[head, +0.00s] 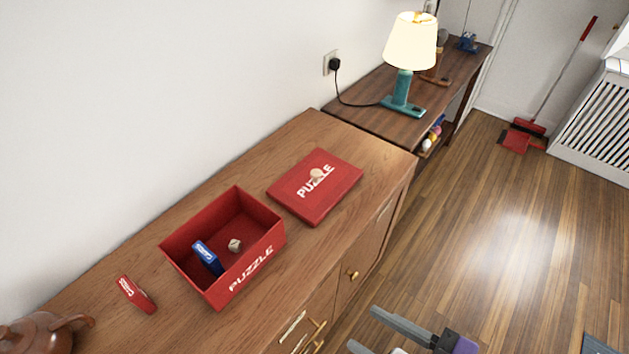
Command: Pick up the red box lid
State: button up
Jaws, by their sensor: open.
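The red box lid (317,188) lies flat on the wooden cabinet (310,135), with white PUZZLE lettering and a small pale knob-like piece on its top. The open red puzzle box (258,268) stands to its left and nearer the camera. Inside the box are a blue card pack (208,258) and a small pale die-like object (235,245). My gripper (362,330) shows at the bottom edge, in front of the cabinet, open and empty, well apart from the lid. Part of it is cut off by the frame.
A small red card pack (137,294) and a brown teapot (45,333) sit left on the cabinet. A lit lamp (404,75) stands on the darker table beyond. Drawer and door handles (352,274) stick out at the cabinet front.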

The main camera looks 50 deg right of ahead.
aim_at(309, 190)
jog(key=l+u, duration=0.2)
jog(key=u, duration=0.2)
jog(key=l+u, duration=0.25)
jog(key=u, duration=0.2)
jog(key=k+l+u, duration=0.1)
jog(key=u, duration=0.3)
jog(key=k+l+u, duration=0.1)
jog(key=l, duration=0.35)
jog(key=k+l+u, duration=0.1)
jog(key=k+l, duration=0.2)
jog(key=k+l+u, duration=0.1)
jog(key=k+l, duration=0.15)
jog(key=l, duration=0.25)
jog(key=k+l+u, duration=0.1)
jog(key=k+l, duration=0.15)
jog(key=l, duration=0.1)
